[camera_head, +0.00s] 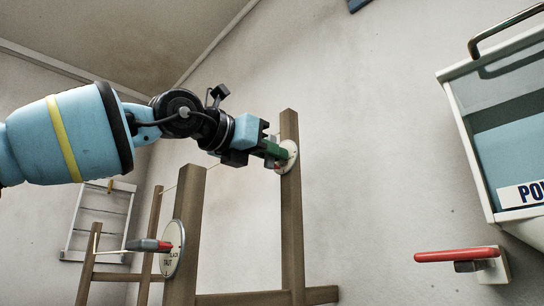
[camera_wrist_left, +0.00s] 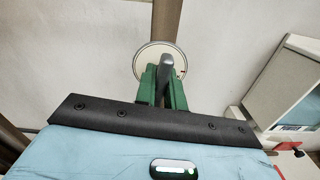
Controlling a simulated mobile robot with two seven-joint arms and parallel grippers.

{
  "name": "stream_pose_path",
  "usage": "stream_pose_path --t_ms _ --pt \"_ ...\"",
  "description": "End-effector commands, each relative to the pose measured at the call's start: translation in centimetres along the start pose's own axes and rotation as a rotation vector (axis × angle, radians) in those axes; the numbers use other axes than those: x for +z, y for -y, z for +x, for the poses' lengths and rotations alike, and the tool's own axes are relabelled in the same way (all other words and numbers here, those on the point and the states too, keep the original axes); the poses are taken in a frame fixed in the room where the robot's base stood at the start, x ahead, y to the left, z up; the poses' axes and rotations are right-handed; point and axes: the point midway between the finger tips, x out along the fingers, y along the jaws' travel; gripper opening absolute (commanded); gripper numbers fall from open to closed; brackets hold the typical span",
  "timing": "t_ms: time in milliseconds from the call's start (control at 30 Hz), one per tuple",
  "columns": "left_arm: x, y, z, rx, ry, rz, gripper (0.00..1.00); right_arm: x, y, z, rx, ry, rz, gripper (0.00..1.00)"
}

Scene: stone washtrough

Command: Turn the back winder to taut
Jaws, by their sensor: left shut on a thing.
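The back winder's round pale dial (camera_head: 291,158) is fixed to the farther wooden post. In the left wrist view the dial (camera_wrist_left: 147,57) shows behind a grey handle (camera_wrist_left: 166,68). My left gripper (camera_head: 272,151) reaches in from the left, and its green fingers (camera_wrist_left: 163,88) are shut on that handle. The dial's marks are too small to read, and the gripper hides part of it. The nearer winder has a dial (camera_head: 173,243) with the word TAUT near its bottom and a grey and red handle (camera_head: 149,245) pointing left. My right gripper is not in view.
The nearer wooden post (camera_head: 187,225) stands below my left arm. A white rack (camera_head: 100,222) leans at the left wall. A white cabinet (camera_head: 468,110) with a metal handle and a red lever (camera_head: 456,255) are on the right. The wall between is bare.

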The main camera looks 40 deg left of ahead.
Motion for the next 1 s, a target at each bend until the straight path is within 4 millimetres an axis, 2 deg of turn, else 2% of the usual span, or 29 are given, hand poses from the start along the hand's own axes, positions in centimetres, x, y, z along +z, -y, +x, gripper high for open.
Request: stream_pose_path --t_ms 333,833,867,1000 --pt "0.06 -0.03 -0.04 0.0 0.001 -0.124 0.0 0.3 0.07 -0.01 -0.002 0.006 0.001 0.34" --pt "0.08 -0.03 -0.04 0.0 0.002 -0.142 0.0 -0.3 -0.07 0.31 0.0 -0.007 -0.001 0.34" --pt "0.08 -0.03 -0.04 0.0 0.002 -0.142 0.12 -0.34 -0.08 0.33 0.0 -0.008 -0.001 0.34" --pt "0.06 -0.03 -0.03 0.0 0.001 -0.141 0.31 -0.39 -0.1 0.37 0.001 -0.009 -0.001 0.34"
